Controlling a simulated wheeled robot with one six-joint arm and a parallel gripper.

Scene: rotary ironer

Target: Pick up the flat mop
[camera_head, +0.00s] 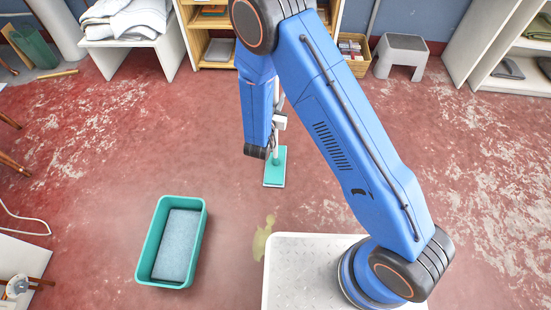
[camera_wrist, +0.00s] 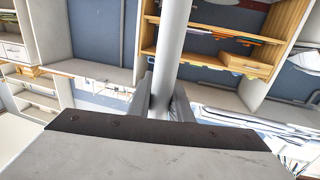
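The flat mop has a teal flat head (camera_head: 275,167) and a thin pale pole. In the head view the head is at or just above the red floor, left of my blue arm; I cannot tell if it touches. My gripper (camera_head: 279,122) is low on the pole, above the head. In the wrist view the pole (camera_wrist: 172,40) runs between the two grey fingers of my gripper (camera_wrist: 165,103), which sit close against it on both sides. My arm hides the upper pole in the head view.
A teal tub (camera_head: 143,268) with a grey-blue pad (camera_head: 176,246) stands on the floor at lower left. A yellowish stain (camera_head: 262,237) lies nearby. Shelves, a towel bench (camera_head: 178,52) and a grey step stool (camera_head: 401,45) line the back. The floor around the mop head is clear.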

